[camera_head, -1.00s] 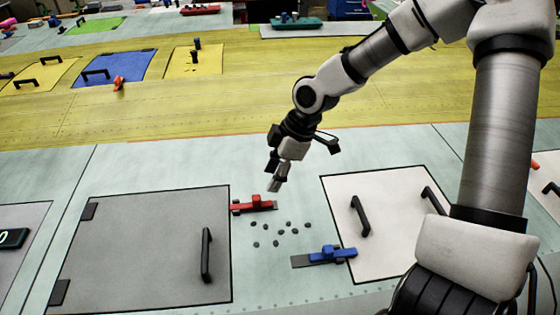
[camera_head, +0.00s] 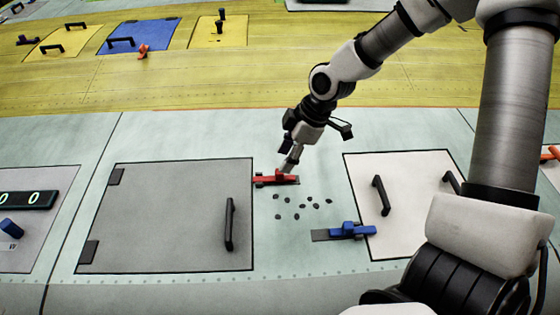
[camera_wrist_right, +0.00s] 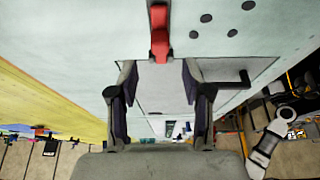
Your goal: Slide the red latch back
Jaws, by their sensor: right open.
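The red latch (camera_head: 276,179) sits at the upper right edge of the grey door panel (camera_head: 165,220), its body reaching onto the panel. It also shows at the top of the right wrist view (camera_wrist_right: 159,38), with its raised knob pointing toward the gripper. My right gripper (camera_head: 287,170) is just above the latch in the head view and partly overlaps it there. In the wrist view its two fingers (camera_wrist_right: 157,88) are spread apart with nothing between them, and the latch lies ahead, in line with the gap. Whether a finger touches the latch is unclear. My left gripper is not visible.
A blue latch (camera_head: 350,231) sits at the left edge of a white panel (camera_head: 405,210) with black handles. Several dark studs (camera_head: 300,205) lie between the two latches. The grey panel has a black handle (camera_head: 229,224).

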